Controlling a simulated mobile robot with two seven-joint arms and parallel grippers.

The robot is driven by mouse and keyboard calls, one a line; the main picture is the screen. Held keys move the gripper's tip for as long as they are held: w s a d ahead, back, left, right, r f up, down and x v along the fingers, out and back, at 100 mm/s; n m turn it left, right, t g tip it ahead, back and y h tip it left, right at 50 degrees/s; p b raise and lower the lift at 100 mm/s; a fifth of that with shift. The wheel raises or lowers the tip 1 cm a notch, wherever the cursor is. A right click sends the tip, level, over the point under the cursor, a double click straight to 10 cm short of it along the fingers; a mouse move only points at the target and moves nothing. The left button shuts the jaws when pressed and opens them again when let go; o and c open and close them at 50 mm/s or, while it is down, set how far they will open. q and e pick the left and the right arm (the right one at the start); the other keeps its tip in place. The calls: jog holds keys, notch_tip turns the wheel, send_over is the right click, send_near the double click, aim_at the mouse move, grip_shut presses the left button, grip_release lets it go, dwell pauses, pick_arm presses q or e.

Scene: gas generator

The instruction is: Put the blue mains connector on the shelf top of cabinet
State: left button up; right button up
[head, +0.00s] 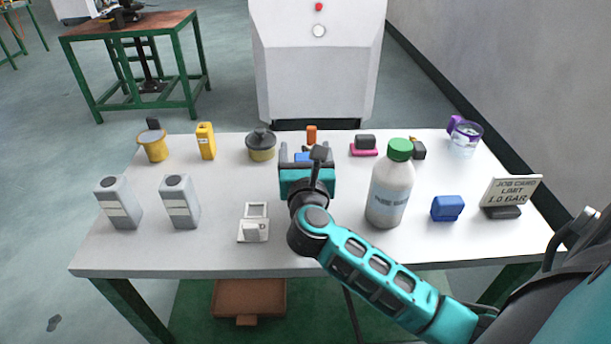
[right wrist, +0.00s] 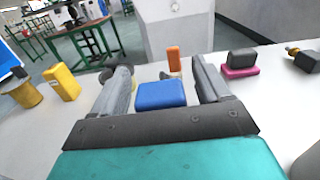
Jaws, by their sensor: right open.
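A blue block (head: 303,157), which looks like the blue mains connector, sits on the white table near its back middle. In the right wrist view the blue block (right wrist: 160,95) lies between the two fingers, with gaps on both sides. My right gripper (head: 308,152) is open; its fingers (right wrist: 162,72) point away across the table and do not appear to touch the block. A second blue block (head: 447,208) stands at the table's right. I cannot tell for sure which is the connector. No cabinet shelf is clearly visible. My left gripper is not in view.
An orange piece (head: 311,134) stands just behind the blue block. A white bottle (head: 390,187) with a green cap stands right of my gripper, near my forearm. A pink-and-black piece (head: 364,147) and a dark pot (head: 261,146) flank it. A grey cabinet-like unit (head: 318,75) stands behind the table.

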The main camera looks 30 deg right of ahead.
jog(key=shift+w+d, duration=0.1)
jog(key=shift+c, duration=0.2)
jog(key=c, duration=1.2)
